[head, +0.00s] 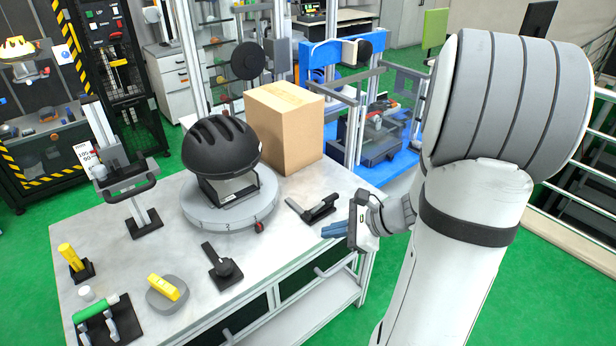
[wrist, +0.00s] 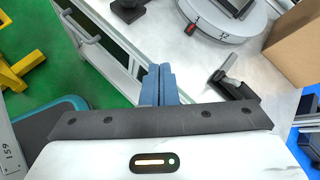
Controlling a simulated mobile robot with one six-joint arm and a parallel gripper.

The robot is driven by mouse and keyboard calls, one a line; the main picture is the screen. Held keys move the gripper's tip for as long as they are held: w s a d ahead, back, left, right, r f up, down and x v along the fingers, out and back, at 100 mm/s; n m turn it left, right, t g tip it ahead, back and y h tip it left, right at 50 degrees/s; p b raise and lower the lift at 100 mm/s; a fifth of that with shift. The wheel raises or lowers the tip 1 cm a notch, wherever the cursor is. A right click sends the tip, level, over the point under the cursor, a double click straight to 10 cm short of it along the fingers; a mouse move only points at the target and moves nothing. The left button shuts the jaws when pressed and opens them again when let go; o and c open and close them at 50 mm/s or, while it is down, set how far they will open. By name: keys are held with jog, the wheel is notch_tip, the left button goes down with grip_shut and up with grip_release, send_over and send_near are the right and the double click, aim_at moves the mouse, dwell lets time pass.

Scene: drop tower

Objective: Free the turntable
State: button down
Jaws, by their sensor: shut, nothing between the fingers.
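The turntable (head: 232,213) is a round grey disc with numbers on its rim, on the grey workbench. It also shows at the top of the wrist view (wrist: 240,28). A black helmet (head: 218,146) sits on a stand on it. A small red-and-black piece (head: 259,227) is at the turntable's front edge, also in the wrist view (wrist: 191,29); whether it locks the disc I cannot tell. My gripper (head: 328,230), with blue fingers, is shut and empty near the bench's right front edge, right of the turntable and apart from it. The fingers also show in the wrist view (wrist: 160,72).
A black lever clamp (head: 314,208) stands between my gripper and the cardboard box (head: 285,128). Another black lever fixture (head: 222,270) is in front of the turntable. A yellow-handled knob (head: 166,292), a green-handled fixture (head: 97,310) and a black-handled stand (head: 137,200) are to the left.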

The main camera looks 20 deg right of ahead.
jog(key=w+d+f+m+t+h, duration=0.1)
jog(key=d+f+m+t+h, duration=0.1)
jog(key=d+m, duration=0.3)
jog(key=w+d+f+m+t+h, duration=0.1)
jog(key=d+f+m+t, duration=0.2)
jog(key=d+m, duration=0.2)
jog(key=d, duration=0.3)
jog(key=shift+d+f+m+t+h+b, duration=0.3)
jog(key=shift+d+h+b, duration=0.05)
jog(key=shift+h, duration=0.05)
send_near(324, 205)
jog(key=w+d+f, duration=0.2)
jog(key=w+f, duration=0.2)
jog(key=w, duration=0.1)
jog(key=shift+w+a+p, duration=0.35)
jog(key=shift+w+p, duration=0.1)
jog(key=shift+w, duration=0.1)
